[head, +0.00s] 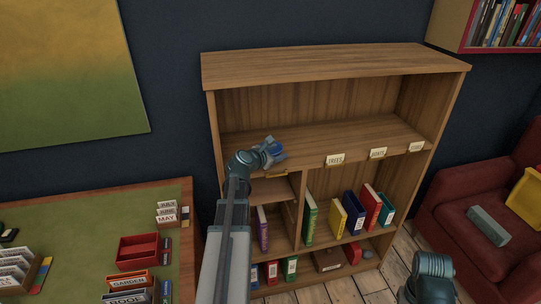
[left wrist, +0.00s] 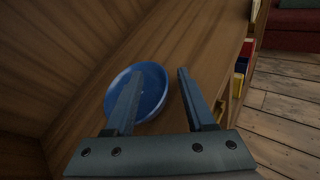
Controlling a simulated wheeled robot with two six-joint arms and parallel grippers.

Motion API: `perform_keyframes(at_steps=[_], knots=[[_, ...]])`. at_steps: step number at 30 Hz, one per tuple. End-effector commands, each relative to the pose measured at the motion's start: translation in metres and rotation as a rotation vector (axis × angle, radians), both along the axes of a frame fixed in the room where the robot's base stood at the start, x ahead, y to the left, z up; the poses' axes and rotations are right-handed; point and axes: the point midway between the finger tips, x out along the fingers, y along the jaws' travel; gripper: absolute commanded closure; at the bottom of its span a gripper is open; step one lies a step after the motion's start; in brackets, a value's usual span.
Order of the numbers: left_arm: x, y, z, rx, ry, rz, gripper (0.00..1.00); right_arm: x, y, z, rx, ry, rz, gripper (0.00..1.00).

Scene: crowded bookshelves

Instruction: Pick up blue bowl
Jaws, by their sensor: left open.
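The blue bowl (left wrist: 152,90) sits upright on the wooden shelf board, in the left wrist view. My left gripper (left wrist: 160,72) is open over it. Its left finger lies across the bowl's inside in the picture, and its right finger is to the right of the bowl, so the right rim shows between the fingers. I cannot tell whether either finger touches it. In the head view my left gripper (head: 271,151) is at the left end of the upper shelf and mostly hides the bowl.
The bookcase (head: 335,62) has a bare upper shelf right of the gripper, with label cards (head: 378,153) along its front edge. Coloured books (head: 355,212) stand below. A green-topped table (head: 70,235) with a red tray (head: 139,250) is at left, a red sofa (head: 470,215) at right.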

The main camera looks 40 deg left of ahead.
Motion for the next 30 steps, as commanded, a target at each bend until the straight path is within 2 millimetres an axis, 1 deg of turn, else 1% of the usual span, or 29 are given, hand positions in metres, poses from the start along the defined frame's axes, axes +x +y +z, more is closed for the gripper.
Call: perform_keyframes(at_steps=[1, 2, 8, 12, 17, 30], knots=[[0.0062, 0.0013, -0.0035, 0.001, 0.000, 0.000, 0.45, 0.0000, 0.0000, -0.0035, 0.000, 0.000, 0.000, 0.50], [0.0072, 0.0014, -0.0036, 0.001, 0.000, 0.000, 0.45, 0.0000, 0.0000, -0.0036, 0.000, 0.000, 0.000, 0.50], [0.0064, 0.0007, -0.0023, 0.000, 0.000, 0.001, 0.45, 0.0000, 0.0000, -0.0024, 0.000, 0.000, 0.000, 0.50], [0.0062, 0.0007, -0.0024, 0.000, 0.000, 0.001, 0.71, 0.0000, 0.0000, -0.0024, 0.000, 0.000, 0.000, 0.50], [0.0061, 0.0006, -0.0024, 0.000, 0.000, 0.001, 0.99, 0.0000, 0.0000, -0.0024, 0.000, 0.000, 0.000, 0.50], [0.0061, 0.0006, -0.0025, 0.000, 0.000, 0.001, 1.00, 0.0000, 0.0000, -0.0024, 0.000, 0.000, 0.000, 0.50]])
